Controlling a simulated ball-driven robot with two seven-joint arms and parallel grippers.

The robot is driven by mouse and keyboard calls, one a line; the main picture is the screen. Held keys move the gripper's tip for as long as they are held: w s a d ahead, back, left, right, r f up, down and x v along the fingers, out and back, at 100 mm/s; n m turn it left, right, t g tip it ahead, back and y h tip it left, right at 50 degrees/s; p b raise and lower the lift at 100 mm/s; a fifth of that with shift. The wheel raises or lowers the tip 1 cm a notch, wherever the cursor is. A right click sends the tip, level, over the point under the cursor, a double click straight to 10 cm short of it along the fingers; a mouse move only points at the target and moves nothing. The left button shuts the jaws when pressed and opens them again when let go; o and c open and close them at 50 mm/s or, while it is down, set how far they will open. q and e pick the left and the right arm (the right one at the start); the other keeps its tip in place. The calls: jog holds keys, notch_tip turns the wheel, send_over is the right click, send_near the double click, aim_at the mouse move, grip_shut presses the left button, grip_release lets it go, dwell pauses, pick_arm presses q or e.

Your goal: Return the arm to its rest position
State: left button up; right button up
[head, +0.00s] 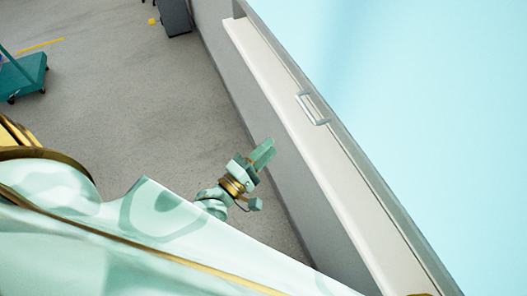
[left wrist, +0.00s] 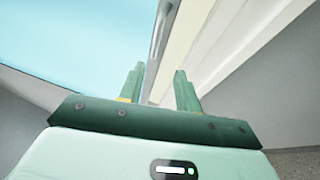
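My left gripper (head: 264,152) is green and shows in the middle of the head view, in front of a pale wall or cabinet side and apart from the handle. In the left wrist view its two fingers (left wrist: 158,80) stand apart with nothing between them, so it is open and empty. My right gripper is in neither view. No rotary switch can be made out.
A white ledge (head: 300,125) with a silver handle (head: 313,108) runs diagonally beside a large light blue surface (head: 420,90). Grey floor (head: 130,110) lies open to the left. A teal cart (head: 22,78) and a dark object (head: 174,17) stand farther off.

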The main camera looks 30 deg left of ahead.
pick_arm(q)
jog(key=shift+s+a+f, duration=0.1)
jog(key=shift+s+a, duration=0.05)
jog(key=shift+s, duration=0.3)
jog(key=s+a+f+m+g+y, duration=0.15)
jog(key=s+f+m+g, duration=0.3)
jog(key=f, duration=0.45)
jog(key=s+a+f+m+g+b, duration=0.1)
jog(key=s+a+f+m+g, duration=0.15)
jog(key=f+m, duration=0.55)
jog(key=s+a+f+m+g+y, duration=0.1)
jog(key=s+a+f+m+g, duration=0.2)
jog(key=f, duration=0.8)
jog(key=s+f+m+g+y+b, duration=0.1)
jog(key=s+f+m+g, duration=0.1)
jog(key=s+f+g, duration=0.2)
jog(key=s+f+m+g+y+b, duration=0.1)
jog(key=s+f+g, duration=0.3)
jog(key=s, duration=1.7)
notch_tip(320, 180, down, 6)
jog(key=shift+d+r+m+g+y, duration=0.15)
jog(key=shift+d+m+g+y, duration=0.2)
jog(key=shift+m, duration=0.2)
